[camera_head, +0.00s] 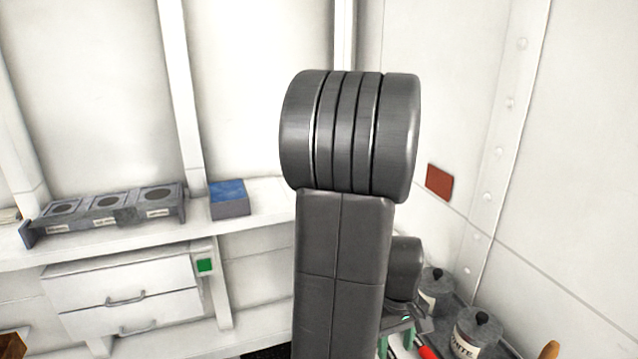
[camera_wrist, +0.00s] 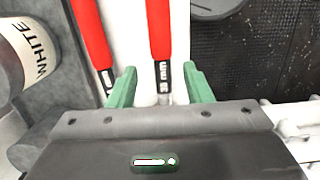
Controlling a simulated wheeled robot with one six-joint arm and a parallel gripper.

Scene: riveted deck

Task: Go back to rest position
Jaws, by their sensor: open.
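In the wrist view my gripper (camera_wrist: 159,78) has its two green fingers spread apart. A red-handled tool (camera_wrist: 160,28) shows between the fingertips, and a second red-handled tool (camera_wrist: 92,32) lies to its left. I cannot tell how far below the fingers the tools are. Nothing is visibly clamped. In the head view my dark grey arm stands raised across the middle and bends down behind itself. My gripper is mostly hidden there, with some green showing low at the right of the arm beside a red handle (camera_head: 428,352).
Lidded jars (camera_head: 474,336) (camera_head: 436,293) stand right of my arm; a jar marked WHITE (camera_wrist: 22,52) is left of the gripper. A shelf holds a grey three-hole rack (camera_head: 108,215) and a blue-topped block (camera_head: 229,199). Drawers (camera_head: 125,297) sit below. Walls close the back and right.

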